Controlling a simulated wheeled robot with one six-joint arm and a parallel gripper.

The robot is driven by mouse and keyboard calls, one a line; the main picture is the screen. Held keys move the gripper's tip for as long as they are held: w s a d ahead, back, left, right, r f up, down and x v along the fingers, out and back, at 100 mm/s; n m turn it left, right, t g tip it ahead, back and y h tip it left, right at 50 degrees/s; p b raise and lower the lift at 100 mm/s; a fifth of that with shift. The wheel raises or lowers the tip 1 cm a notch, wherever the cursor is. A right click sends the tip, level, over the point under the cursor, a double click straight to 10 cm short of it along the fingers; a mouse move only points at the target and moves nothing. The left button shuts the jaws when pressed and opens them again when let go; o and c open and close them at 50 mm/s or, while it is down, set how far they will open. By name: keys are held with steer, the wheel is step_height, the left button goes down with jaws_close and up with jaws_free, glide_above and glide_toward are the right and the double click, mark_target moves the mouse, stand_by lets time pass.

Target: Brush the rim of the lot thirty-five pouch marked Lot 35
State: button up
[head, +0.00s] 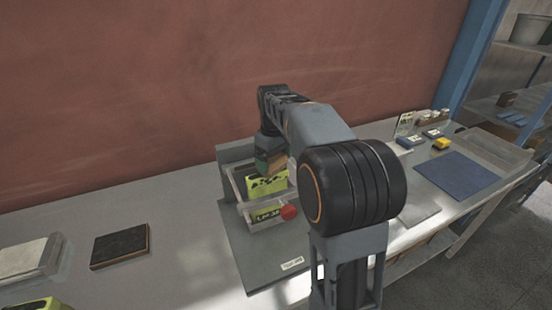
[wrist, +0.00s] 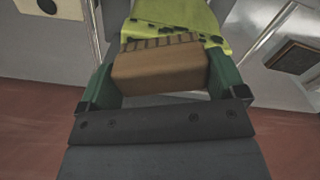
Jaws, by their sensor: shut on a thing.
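The yellow-green pouch (head: 266,184) stands in a clear-walled holder (head: 233,185) on the bench, with dark specks on its upper part. Its lower front carries dark lettering, partly legible as Lot 35. My gripper (head: 270,158) is above the pouch, shut on a brown block-shaped brush. In the wrist view my gripper (wrist: 163,80) has green fingers on both sides of the brush (wrist: 158,68). The brush's dark bristle edge is against or just over the speckled pouch (wrist: 175,17); I cannot tell whether they touch. My arm hides part of the holder's right side.
A red knob (head: 288,212) is on the holder's front. A dark block (head: 120,245) and a clear tray (head: 30,258) lie at left, with another yellow-green item (head: 38,304) at the bottom edge. A blue mat (head: 457,173) lies at right. The red wall is close behind.

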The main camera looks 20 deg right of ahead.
steer(key=shift+a, duration=0.1)
stand_by(0.3)
steer(key=shift+a+f, duration=0.1)
steer(key=shift+a, duration=0.95)
steer(key=shift+a, duration=0.1)
steer(key=shift+a, duration=1.05)
steer(key=shift+a, duration=0.1)
steer(key=shift+a, duration=1)
steer(key=shift+d, duration=0.2)
